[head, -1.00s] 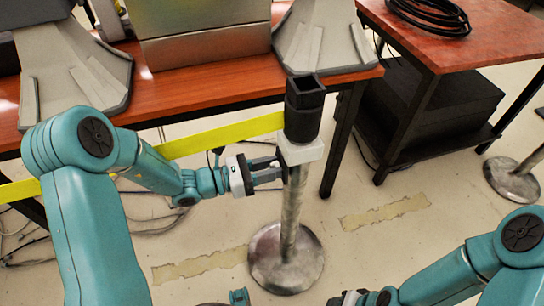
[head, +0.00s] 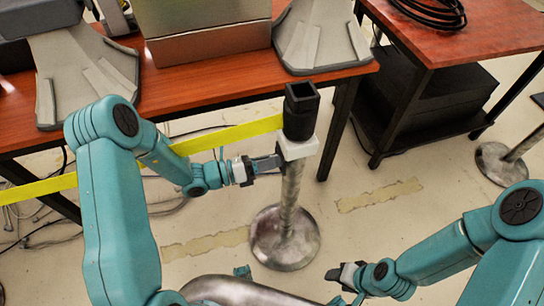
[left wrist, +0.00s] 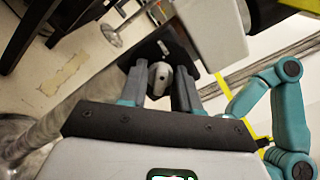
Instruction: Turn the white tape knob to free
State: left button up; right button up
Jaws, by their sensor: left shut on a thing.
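A metal post (head: 291,195) stands upright with a white collar (head: 298,148) below its black top (head: 300,108). A yellow tape (head: 230,133) runs left from the top. My left gripper (head: 277,161) is at the collar's left side. In the left wrist view, its two dark fingers (left wrist: 160,85) are shut on a small whitish rounded knob (left wrist: 160,72), with the white collar (left wrist: 213,28) just beyond. The knob is hidden by the fingers in the head view. My right gripper (head: 338,274) is low, away from the post; its finger opening is unclear.
A reddish-brown table (head: 215,82) with grey-footed devices stands behind the post. A second table (head: 500,32) with a black cable coil (head: 430,10) is at the right. The post's round metal base (head: 285,242) stands on open floor. Another post base (head: 500,163) is far right.

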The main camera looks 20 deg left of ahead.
pick_arm(q)
jog(key=shift+f, duration=0.1)
dwell(0.4)
jog(key=o, duration=1.1)
jog(key=shift+c, duration=0.2)
jog(key=v, duration=1.6)
jog(key=shift+s+p, duration=0.15)
jog(key=shift+p, duration=0.25)
